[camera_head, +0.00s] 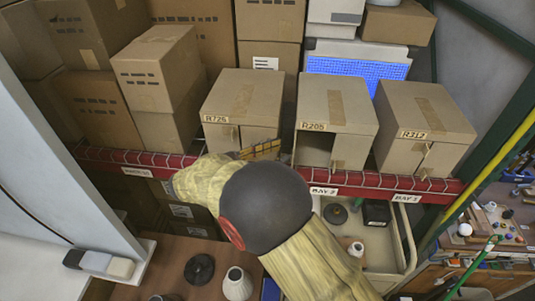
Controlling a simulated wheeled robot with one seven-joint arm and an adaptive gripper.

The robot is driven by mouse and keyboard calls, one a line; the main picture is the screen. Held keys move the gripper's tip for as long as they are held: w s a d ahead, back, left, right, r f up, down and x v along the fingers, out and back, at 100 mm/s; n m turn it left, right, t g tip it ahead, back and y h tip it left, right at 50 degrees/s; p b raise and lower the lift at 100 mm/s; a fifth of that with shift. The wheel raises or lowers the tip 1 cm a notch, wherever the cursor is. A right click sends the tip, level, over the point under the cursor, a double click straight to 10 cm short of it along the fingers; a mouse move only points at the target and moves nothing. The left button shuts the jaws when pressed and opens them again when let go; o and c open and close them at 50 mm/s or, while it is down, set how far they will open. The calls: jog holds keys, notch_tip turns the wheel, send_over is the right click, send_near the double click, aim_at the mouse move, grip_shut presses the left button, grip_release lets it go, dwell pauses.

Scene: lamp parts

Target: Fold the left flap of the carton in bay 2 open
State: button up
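The carton marked R205 (336,104) stands in the middle of the red shelf, above a label that seems to read BAY 2 (323,190). The left half of its front shows a dark opening, and a tan right flap (352,152) covers the right half. Its left flap is not clear; a thin upright edge shows at the opening's left side. My gripper (262,150) is left of this opening, in front of the lower face of the carton marked R726 (243,97). My dark wrist hides part of the shelf edge. I cannot tell the finger gap or any contact.
The carton marked R212 (422,112) stands to the right, its front flaps nearly closed. Stacked brown boxes (160,70) crowd the left. Below the shelf are a cream tray (385,250) with dark parts and a table with a black disc (199,269) and a pale shade (237,284).

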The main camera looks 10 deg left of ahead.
jog(key=v, duration=1.2)
jog(key=shift+a, duration=0.4)
jog(key=shift+w, duration=0.1)
